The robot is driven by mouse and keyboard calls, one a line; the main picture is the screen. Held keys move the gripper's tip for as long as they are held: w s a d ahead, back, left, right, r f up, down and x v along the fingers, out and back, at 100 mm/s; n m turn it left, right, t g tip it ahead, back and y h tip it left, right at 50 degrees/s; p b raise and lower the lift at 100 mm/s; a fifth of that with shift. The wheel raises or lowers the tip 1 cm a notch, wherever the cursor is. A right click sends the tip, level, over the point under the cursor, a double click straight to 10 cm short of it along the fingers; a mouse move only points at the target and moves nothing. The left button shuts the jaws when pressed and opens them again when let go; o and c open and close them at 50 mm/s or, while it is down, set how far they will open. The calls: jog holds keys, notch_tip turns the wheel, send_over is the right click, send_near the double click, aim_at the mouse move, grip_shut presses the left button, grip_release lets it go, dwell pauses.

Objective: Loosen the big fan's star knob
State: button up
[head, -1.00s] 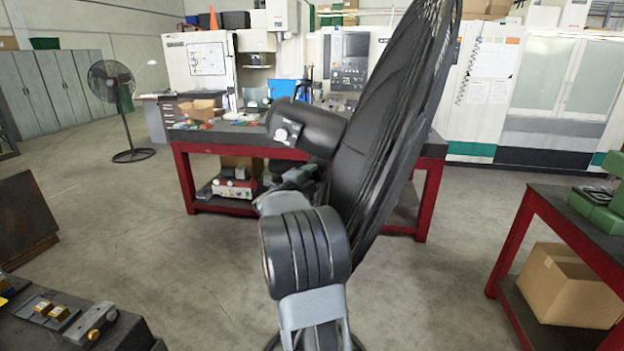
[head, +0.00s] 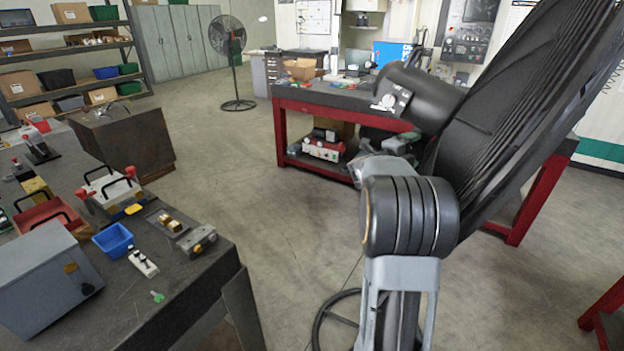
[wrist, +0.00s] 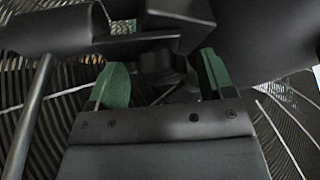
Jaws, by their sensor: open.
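The big fan stands close on the right of the head view, with its dark grille (head: 510,120) tilted and a black motor housing (head: 425,98) behind it. A small plate with a light dial (head: 388,101) is on the housing's end. My arm is in front of the fan's stand, and my gripper is largely hidden there. In the wrist view my gripper (wrist: 163,62) is open, its two green fingers apart. A dark lobed shape (wrist: 158,62), perhaps the star knob, shows between or just beyond them. Shadow hides whether they touch it.
A dark workbench (head: 190,270) with a grey box, a blue bin (head: 113,240) and tools is at the lower left. A red-legged table (head: 330,95) stands behind the fan. A smaller fan (head: 228,40) is far back. Open floor lies between the bench and the fan.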

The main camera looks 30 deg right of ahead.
jog(key=m+y+p, duration=0.1)
jog(key=m, duration=0.1)
jog(key=r+m+p, duration=0.1)
jog(key=m+p, duration=0.1)
jog(key=shift+y+p, duration=0.3)
jog(key=shift+y, duration=0.1)
jog(key=m+y+p, duration=0.1)
jog(key=m, duration=0.2)
jog(key=shift+p, duration=0.35)
jog(key=b+v, duration=0.4)
jog(key=v, duration=1)
jog(key=w+a+n+t+y+b, duration=0.2)
jog(key=w+a+n+t+y, duration=0.35)
jog(key=a+n+t, duration=0.4)
jog(key=a+f+n+y+b, duration=0.1)
jog(key=a+f+n+y, duration=0.2)
jog(key=a+n, duration=0.3)
jog(key=s+a+f+n+t+y+b, duration=0.1)
jog(key=a+f+n+y, duration=0.3)
jog(key=n, duration=0.6)
jog(key=shift+s+a+y, duration=0.15)
jog(key=shift+a+y, duration=0.7)
jog(key=shift+a, duration=0.1)
jog(key=shift+f+n+t, duration=0.1)
jog(key=shift+n+t, duration=0.15)
